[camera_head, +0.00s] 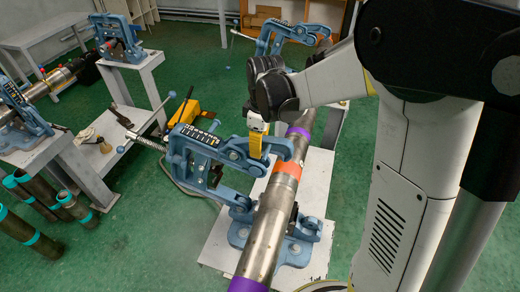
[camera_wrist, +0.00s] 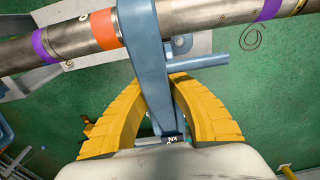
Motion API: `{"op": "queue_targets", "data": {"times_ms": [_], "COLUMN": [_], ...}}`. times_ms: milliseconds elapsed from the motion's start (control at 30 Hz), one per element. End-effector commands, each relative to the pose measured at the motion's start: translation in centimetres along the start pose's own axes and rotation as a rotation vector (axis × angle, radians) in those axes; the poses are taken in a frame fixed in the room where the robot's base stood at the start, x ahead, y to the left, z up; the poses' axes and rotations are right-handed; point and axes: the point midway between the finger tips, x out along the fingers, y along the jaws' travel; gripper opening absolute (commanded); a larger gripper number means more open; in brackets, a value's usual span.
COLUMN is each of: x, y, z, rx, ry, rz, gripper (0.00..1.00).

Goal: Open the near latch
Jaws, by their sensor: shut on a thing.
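The near vise (camera_head: 205,140) is blue, with its upper frame leaning out to the left of the pipe (camera_head: 262,240) and its screw handle pointing left. A blue latch arm (camera_head: 276,147) extends from the frame toward the pipe. My gripper (camera_head: 256,150) has yellow fingers and comes down on this arm from above. In the wrist view, the blue arm (camera_wrist: 150,55) crosses in front of the pipe and runs between my gripper's two yellow fingers (camera_wrist: 158,85), which are shut on it. The exact finger contact is partly hidden in the head view.
The vise base (camera_head: 290,248) sits on a white stand (camera_head: 218,245). A second blue vise (camera_head: 285,35) stands farther back along the pipe. Another stand with blue vises (camera_head: 120,40) is at left.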

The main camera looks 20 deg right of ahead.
Motion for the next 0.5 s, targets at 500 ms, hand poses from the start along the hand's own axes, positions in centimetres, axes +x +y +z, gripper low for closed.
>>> {"op": "queue_targets", "data": {"times_ms": [500], "x": [-1.6], "y": [0.0], "z": [-1.4], "rx": [-0.002], "ry": [-0.279], "rz": [0.0], "gripper": [0.0]}}
